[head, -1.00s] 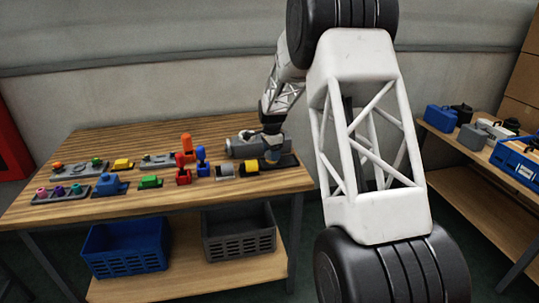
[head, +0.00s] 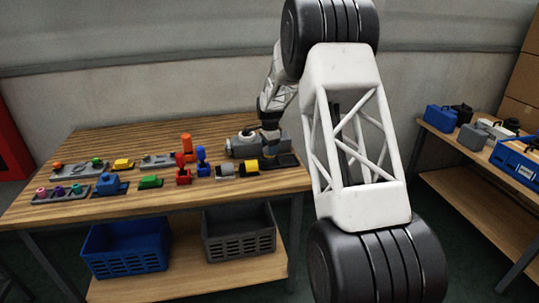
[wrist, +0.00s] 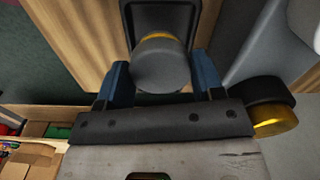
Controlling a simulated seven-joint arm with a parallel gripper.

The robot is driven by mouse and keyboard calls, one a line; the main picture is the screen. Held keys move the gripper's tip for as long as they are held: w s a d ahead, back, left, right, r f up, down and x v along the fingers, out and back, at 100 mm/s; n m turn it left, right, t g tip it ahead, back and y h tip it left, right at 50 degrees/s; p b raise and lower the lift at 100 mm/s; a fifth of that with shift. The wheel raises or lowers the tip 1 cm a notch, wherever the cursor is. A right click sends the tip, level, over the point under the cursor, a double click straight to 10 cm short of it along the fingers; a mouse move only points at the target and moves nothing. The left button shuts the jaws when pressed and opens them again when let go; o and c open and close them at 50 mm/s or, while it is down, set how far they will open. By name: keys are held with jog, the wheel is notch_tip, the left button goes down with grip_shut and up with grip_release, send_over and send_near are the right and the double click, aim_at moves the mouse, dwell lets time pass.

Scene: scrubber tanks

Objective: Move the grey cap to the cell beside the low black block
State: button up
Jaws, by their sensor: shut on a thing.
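My gripper (wrist: 160,88) shows in the wrist view with its two blue fingers on either side of a grey cap (wrist: 160,68). It is shut on this cap, a round grey piece with a yellow band on its far edge. Beyond the cap is a dark tray (wrist: 196,22) with a raised rim. In the head view my gripper (head: 270,133) is above the right end of the table, over the dark tray (head: 288,160). The held cap is mostly hidden there. I cannot make out the low black block with certainty.
A black and yellow cylinder (head: 249,167) lies near the tray, and it also shows in the wrist view (wrist: 275,122). A grey machine body (head: 242,146) stands close behind. Red and blue upright pieces stand left. Bare wood (head: 285,180) lies in front.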

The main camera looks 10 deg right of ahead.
jog(key=shift+f, duration=1.6)
jog(key=shift+f, duration=0.1)
jog(key=o, duration=1.1)
jog(key=shift+c, duration=0.2)
notch_tip(320, 180, up, 12)
jog(key=shift+r, duration=0.15)
